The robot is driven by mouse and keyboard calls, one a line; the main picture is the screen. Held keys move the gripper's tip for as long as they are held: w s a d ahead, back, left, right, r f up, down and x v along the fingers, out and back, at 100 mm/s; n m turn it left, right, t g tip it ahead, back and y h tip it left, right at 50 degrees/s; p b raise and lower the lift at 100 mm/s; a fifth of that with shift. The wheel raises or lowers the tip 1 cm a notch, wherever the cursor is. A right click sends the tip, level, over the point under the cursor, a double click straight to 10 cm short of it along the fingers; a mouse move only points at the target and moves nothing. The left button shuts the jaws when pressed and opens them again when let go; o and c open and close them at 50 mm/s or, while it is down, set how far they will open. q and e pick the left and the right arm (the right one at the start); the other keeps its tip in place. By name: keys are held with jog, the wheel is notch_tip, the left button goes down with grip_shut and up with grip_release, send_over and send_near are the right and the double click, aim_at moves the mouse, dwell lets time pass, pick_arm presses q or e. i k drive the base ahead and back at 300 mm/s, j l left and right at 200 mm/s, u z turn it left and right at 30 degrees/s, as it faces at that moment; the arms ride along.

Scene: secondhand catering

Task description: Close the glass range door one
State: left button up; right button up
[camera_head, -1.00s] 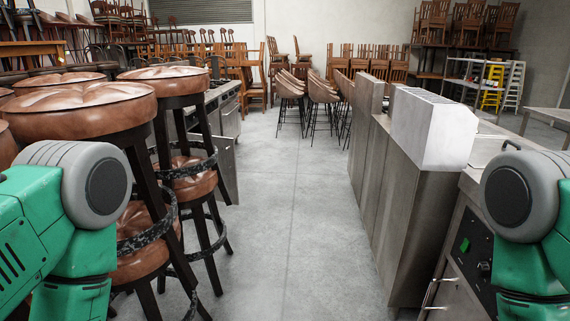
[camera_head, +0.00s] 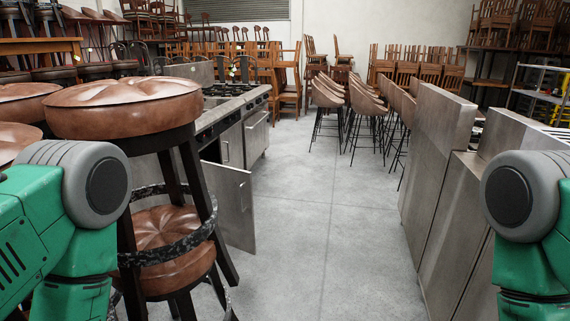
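A steel range (camera_head: 230,115) with black burner grates on top stands left of the aisle, beyond the brown stools. A flat grey door panel (camera_head: 236,202) at its near end stands swung out into the aisle. I cannot tell whether this panel is glass. Another front with a vertical handle (camera_head: 232,148) and an oven front with a bar handle (camera_head: 257,132) sit farther along, and both look shut. My green and grey arms show at the left and right edges. Neither gripper is in view.
Brown padded stools (camera_head: 125,107) crowd the near left and partly hide the range. Steel cabinets (camera_head: 440,185) line the right side. The grey floor aisle (camera_head: 320,230) between is clear. Bucket chairs (camera_head: 330,100) and stacked wooden chairs stand at the back.

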aim_at(233, 188)
jog(key=i+z, duration=0.3)
jog(key=i, duration=1.5)
jog(key=i+l+u, duration=0.25)
jog(key=i+u, duration=0.15)
jog(key=i, duration=0.15)
jog(key=i+l+u, duration=0.35)
jog(key=i+l, duration=0.1)
jog(key=i, duration=0.1)
